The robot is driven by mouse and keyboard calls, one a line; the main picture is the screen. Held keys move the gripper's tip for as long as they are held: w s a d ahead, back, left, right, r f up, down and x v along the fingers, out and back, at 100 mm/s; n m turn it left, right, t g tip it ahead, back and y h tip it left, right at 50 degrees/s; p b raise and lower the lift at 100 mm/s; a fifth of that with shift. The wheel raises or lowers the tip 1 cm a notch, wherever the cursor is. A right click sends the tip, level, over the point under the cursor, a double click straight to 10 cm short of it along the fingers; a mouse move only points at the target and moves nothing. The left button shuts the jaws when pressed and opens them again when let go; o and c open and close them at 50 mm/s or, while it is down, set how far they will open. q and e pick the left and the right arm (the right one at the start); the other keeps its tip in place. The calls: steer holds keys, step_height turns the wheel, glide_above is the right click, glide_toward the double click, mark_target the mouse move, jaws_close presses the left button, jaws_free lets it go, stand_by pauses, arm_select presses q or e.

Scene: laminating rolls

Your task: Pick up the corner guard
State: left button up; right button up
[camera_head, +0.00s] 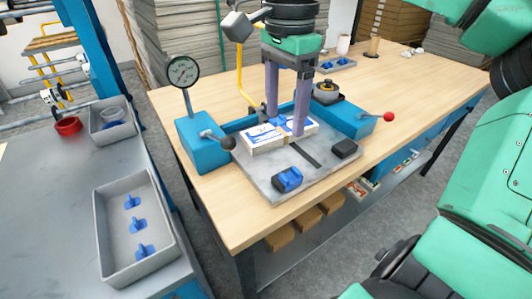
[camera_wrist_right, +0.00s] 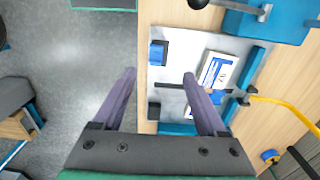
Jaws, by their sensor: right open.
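I cannot tell for sure which piece is the corner guard. A small blue piece (camera_head: 289,178) sits with a dark block at the front of the grey plate (camera_head: 270,186); it also shows in the right wrist view (camera_wrist_right: 157,53). Several similar blue pieces (camera_head: 137,224) lie in the grey tray (camera_head: 104,243) on the left. My right gripper (camera_head: 283,124) points down above the plate, its purple fingers apart and empty. In the right wrist view (camera_wrist_right: 159,75) one finger overlaps the plate and the other overlaps the floor. My left gripper is out of view.
A white and blue box (camera_head: 264,139) lies on the plate behind the blue piece, between blue fixtures (camera_head: 203,140). A dial gauge (camera_head: 183,72), a red-knobbed lever (camera_head: 388,117) and a yellow tube (camera_head: 240,75) stand nearby. The wooden table (camera_head: 430,85) is clear at right.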

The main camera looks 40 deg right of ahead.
mark_target(284, 177)
steer(key=f+b, duration=0.1)
steer(key=f, duration=0.8)
steer(key=s+f+b, duration=0.1)
steer(key=f, duration=0.4)
steer(key=shift+d+f+b, duration=0.1)
steer(key=shift+d+b, duration=0.05)
steer(key=shift+b, duration=0.2)
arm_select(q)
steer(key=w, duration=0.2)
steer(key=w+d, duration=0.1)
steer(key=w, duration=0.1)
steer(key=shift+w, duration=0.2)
arm_select(e)
steer(key=c, duration=0.9)
